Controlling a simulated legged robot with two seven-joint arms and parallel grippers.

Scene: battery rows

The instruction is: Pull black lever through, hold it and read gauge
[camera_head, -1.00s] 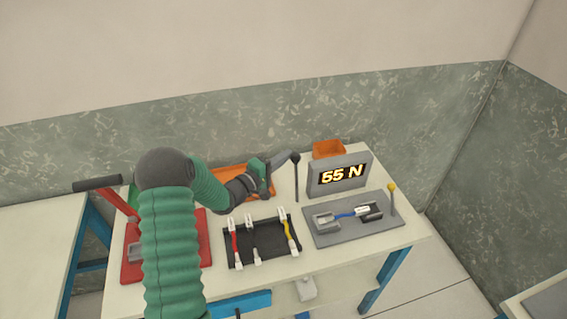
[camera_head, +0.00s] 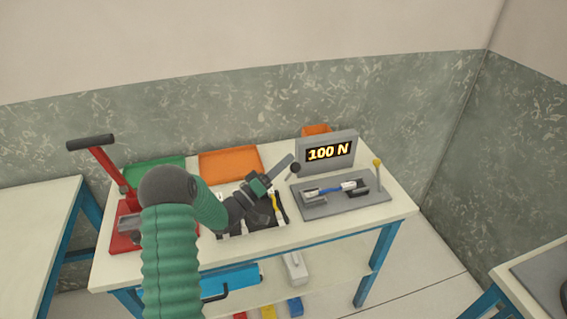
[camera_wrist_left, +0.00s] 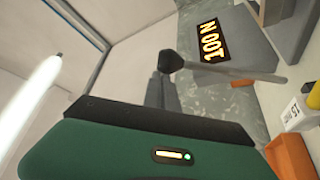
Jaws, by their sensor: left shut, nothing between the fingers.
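The gauge (camera_head: 327,152) is a grey box at the back right of the bench, and its display reads 100 N. The same reading shows rotated in the wrist view (camera_wrist_left: 213,42). The black lever (camera_head: 294,170) has a round knob and is tilted toward the front of the bench; its rod is mostly hidden in the head view. In the wrist view the knob and rod (camera_wrist_left: 225,71) lie across my fingertips. My left gripper (camera_head: 286,160) is shut with nothing between its fingers, with the knob against or very near them; contact is unclear. My right gripper is not in view.
A grey plate (camera_head: 310,212) holds a blue cable in a fixture, beside a yellow-knobbed pin (camera_head: 377,163). Orange (camera_head: 230,163) and green (camera_head: 155,170) trays and a red press (camera_head: 108,170) stand left.

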